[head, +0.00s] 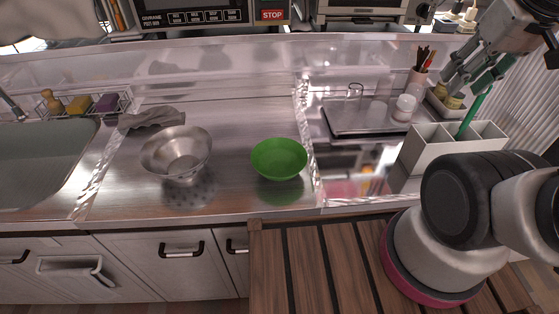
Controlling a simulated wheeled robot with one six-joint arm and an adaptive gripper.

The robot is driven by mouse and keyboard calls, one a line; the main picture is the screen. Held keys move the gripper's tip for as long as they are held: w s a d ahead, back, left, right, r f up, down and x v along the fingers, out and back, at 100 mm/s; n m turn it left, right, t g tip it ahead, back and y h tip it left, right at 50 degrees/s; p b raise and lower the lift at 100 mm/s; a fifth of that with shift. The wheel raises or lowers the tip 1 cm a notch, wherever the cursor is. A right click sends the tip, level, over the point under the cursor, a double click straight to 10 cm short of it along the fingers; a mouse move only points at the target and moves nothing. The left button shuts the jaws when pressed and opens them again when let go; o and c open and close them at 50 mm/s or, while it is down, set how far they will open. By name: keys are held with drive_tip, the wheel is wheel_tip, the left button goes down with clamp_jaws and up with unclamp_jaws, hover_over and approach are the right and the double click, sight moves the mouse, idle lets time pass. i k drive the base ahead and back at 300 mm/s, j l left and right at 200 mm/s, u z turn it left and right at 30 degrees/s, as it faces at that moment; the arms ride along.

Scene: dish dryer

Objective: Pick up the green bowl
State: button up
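The green bowl (279,159) sits upright and empty on the steel counter, just left of a clear raised divider. My gripper (474,80) is at the upper right, high above the white utensil holder and well away from the bowl. Its fingers look spread apart, with nothing clearly held between them. A green handle standing in the holder shows just below the fingers.
A metal colander (177,153) stands left of the bowl, with a grey cloth (152,117) behind it. The sink (40,160) is at far left. The white utensil holder (450,146) and a grey tray (358,118) are at right. The counter around the bowl is clear.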

sight(277, 159)
drive_tip(key=k+j+z, duration=0.1)
drive_tip(key=j, duration=0.25)
drive_tip(key=k+j+z, duration=0.1)
drive_tip(key=j, duration=0.3)
drive_tip(key=k+j+z, duration=0.1)
drive_tip(key=j, duration=0.25)
drive_tip(key=k+j+z, duration=0.1)
drive_tip(key=j+z, duration=0.1)
drive_tip(key=j, duration=0.45)
drive_tip(key=k+j+z, duration=0.15)
drive_tip(key=j, duration=0.35)
drive_tip(key=j+z, duration=0.1)
drive_tip(key=j, duration=0.45)
